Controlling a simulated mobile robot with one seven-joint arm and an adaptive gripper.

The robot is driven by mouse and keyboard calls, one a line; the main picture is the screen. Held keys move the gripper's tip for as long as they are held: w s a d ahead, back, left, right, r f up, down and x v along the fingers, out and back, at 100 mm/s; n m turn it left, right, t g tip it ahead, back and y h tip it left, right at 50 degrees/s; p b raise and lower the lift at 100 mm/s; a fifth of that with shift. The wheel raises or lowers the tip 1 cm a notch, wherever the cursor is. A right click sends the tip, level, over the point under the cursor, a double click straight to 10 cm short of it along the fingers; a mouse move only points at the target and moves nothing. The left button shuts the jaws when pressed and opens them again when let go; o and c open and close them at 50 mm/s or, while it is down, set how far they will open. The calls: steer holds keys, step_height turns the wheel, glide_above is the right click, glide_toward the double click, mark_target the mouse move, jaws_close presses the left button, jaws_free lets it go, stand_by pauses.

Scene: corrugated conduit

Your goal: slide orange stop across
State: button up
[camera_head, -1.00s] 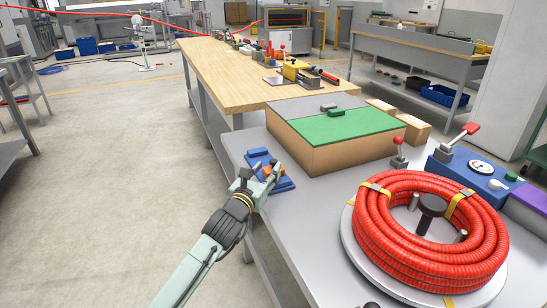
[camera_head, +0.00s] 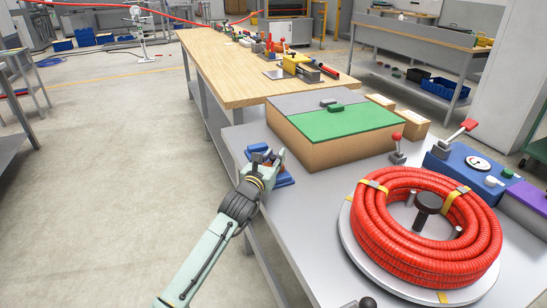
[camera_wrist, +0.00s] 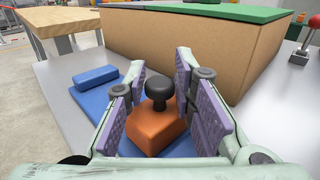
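The orange stop (camera_wrist: 152,130) has a black knob (camera_wrist: 160,90) on top and sits on a flat blue base (camera_wrist: 88,96) in the wrist view. A raised blue block (camera_wrist: 95,77) stands on the same base, left of the stop. My gripper (camera_wrist: 160,92) is open, its purple-padded fingers on either side of the stop and knob, with gaps visible.
A cardboard box (camera_head: 335,148) with a green and grey top stands close behind the base. A coil of red corrugated conduit (camera_head: 400,250) lies on a round plate at right. A blue control box (camera_head: 465,170) is beyond it. Bare grey tabletop (camera_head: 315,215) lies between.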

jaws_close()
stand_by(0.3)
steer(key=shift+w+f, duration=0.15)
steer(key=shift+w, duration=0.05)
steer(key=w+a+b, duration=0.1)
steer(key=w, duration=0.1)
steer(key=w+a+b, duration=0.1)
steer(key=w+b, duration=0.1)
steer(key=w+a+b, duration=0.1)
steer(key=w, duration=0.1)
steer(key=shift+w+b, duration=0.25)
steer(key=shift+b, duration=0.05)
steer(key=shift+w+a, duration=0.15)
steer(key=shift+w, duration=0.35)
steer(key=shift+o, duration=2.3)
jaws_free()
